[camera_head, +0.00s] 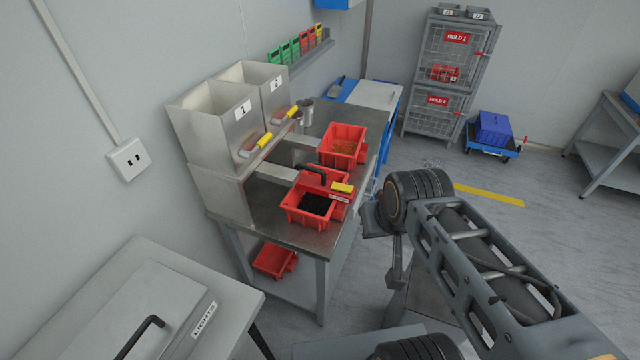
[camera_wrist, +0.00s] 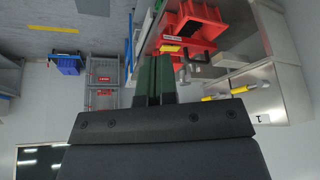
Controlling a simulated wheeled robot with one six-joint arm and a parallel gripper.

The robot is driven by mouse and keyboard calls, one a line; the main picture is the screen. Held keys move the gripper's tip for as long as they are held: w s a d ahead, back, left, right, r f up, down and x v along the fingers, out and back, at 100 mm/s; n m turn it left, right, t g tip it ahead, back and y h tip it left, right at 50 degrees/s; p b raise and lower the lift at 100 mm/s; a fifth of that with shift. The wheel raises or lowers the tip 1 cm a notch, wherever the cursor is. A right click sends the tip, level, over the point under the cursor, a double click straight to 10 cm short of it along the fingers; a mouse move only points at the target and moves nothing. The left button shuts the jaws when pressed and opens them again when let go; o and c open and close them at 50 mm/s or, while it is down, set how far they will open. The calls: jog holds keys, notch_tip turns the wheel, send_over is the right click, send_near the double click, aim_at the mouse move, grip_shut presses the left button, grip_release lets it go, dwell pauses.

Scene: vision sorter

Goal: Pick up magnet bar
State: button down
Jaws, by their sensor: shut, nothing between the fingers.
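A red bar with a black arched handle and a yellow tab, which looks like the magnet bar (camera_head: 328,184), lies across the front red bin (camera_head: 291,212) on the steel bench. Dark granular material shows in that bin. In the wrist view, turned over, the red bar (camera_wrist: 188,41) with its yellow tab shows just beyond the fingertips to the right. My gripper (camera_wrist: 154,60) has its dark green fingers together, with nothing held. It looks apart from the bar. In the head view my arm comes in from the right, and I cannot make out the fingers there.
A second red bin (camera_head: 342,140) stands behind. Two steel hoppers (camera_head: 215,115) with yellow-handled gates stand at the bench's left. A red bin (camera_head: 274,261) sits on the lower shelf. A grey lidded box (camera_head: 120,310) is at front left. Floor to the right is mostly open.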

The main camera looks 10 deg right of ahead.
aim_at(322, 171)
jog(key=c, duration=1.8)
grip_release()
